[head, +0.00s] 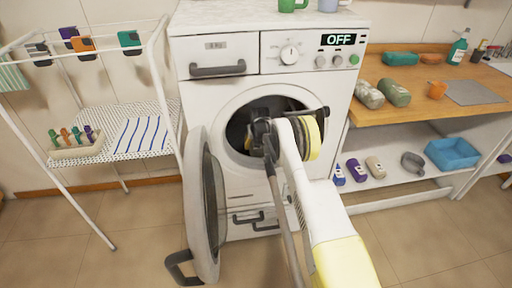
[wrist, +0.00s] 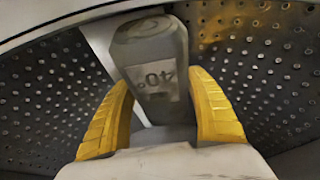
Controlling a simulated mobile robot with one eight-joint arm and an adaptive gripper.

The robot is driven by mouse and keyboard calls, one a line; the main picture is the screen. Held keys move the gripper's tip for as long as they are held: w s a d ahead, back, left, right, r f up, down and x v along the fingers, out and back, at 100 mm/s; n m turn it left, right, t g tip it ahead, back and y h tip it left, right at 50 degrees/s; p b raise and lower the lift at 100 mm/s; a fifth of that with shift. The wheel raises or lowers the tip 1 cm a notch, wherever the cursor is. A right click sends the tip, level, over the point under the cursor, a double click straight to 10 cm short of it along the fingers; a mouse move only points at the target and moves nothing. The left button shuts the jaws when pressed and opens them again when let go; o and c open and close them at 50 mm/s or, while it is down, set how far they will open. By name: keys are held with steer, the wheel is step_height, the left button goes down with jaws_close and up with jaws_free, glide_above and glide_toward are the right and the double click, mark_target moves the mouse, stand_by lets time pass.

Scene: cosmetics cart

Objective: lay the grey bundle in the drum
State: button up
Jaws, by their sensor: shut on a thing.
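My gripper (wrist: 160,85) is shut on the grey bundle (wrist: 150,45), with a yellow finger on each side. The bundle is a rolled shape with a spiral end and a pale label reading 40°, upside down in the wrist view. The perforated metal wall of the drum (wrist: 50,105) surrounds it there; I cannot tell whether the bundle touches it. In the head view my arm reaches into the washing machine's round opening (head: 236,128), and hides the bundle and most of the drum.
The machine's door (head: 200,205) hangs open at the left of the opening. A drying rack (head: 95,125) stands to the left. A wooden counter (head: 430,107) to the right bears a green bundle (head: 395,92) and a beige-grey one (head: 368,94). Bottles and a blue basin (head: 455,154) sit below.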

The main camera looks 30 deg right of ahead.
steer(key=shift+f, duration=0.1)
steer(key=o, duration=1.3)
steer(key=shift+o, duration=0.2)
steer(key=shift+r, duration=0.45)
steer(key=p+v, duration=0.3)
steer(key=v, duration=0.4)
steer(key=shift+s+f, duration=0.1)
steer(key=shift+s, duration=0.05)
